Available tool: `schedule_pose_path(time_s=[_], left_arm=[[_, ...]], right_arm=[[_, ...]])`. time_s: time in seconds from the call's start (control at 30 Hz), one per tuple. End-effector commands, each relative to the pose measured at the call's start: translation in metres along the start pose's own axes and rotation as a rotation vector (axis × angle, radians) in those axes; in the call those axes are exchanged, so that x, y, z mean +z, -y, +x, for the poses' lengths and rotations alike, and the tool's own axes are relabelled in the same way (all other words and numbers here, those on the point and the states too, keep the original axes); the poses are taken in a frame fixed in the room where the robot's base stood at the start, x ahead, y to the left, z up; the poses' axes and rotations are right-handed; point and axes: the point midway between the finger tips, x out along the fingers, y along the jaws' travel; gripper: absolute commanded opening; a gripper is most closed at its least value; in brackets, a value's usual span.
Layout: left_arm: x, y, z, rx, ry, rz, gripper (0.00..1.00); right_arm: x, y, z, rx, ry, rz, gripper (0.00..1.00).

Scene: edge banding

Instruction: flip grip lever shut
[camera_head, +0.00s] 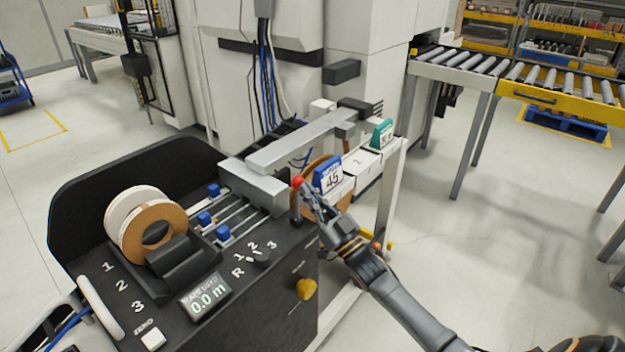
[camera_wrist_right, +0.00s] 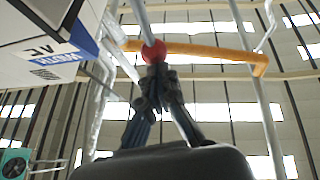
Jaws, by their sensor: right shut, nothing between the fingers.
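In the right wrist view the red knob (camera_wrist_right: 153,52) sits just beyond the fingertips of my right gripper (camera_wrist_right: 157,72). Its fingers are shut with nothing between them; I cannot tell whether they touch the knob. My left gripper is not in view.
An edge-band roll (camera_head: 152,228), several blue knobs (camera_head: 204,218) and a display (camera_head: 206,298) are on the panel. A roller conveyor (camera_head: 500,68) is at the back right. Floor right of the machine is clear.

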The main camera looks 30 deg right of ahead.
Motion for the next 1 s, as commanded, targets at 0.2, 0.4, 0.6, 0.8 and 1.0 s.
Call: schedule_pose_path(time_s=[0.2, 0.4, 0.6, 0.8, 1.0], left_arm=[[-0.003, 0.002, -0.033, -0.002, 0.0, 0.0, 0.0], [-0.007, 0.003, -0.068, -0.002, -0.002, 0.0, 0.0], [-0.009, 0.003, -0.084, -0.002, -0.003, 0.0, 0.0], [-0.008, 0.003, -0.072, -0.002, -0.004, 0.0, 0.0], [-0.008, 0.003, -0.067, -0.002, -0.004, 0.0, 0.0]], right_arm=[[-0.004, 0.002, 0.017, -0.014, 0.098, -0.014, 0.0], [-0.004, 0.004, 0.035, -0.032, 0.224, -0.032, 0.0], [0.012, 0.008, 0.049, -0.047, 0.338, -0.048, 0.0], [0.024, 0.011, 0.061, -0.046, 0.339, -0.047, 0.0], [0.029, 0.013, 0.068, -0.046, 0.339, -0.047, 0.0]])
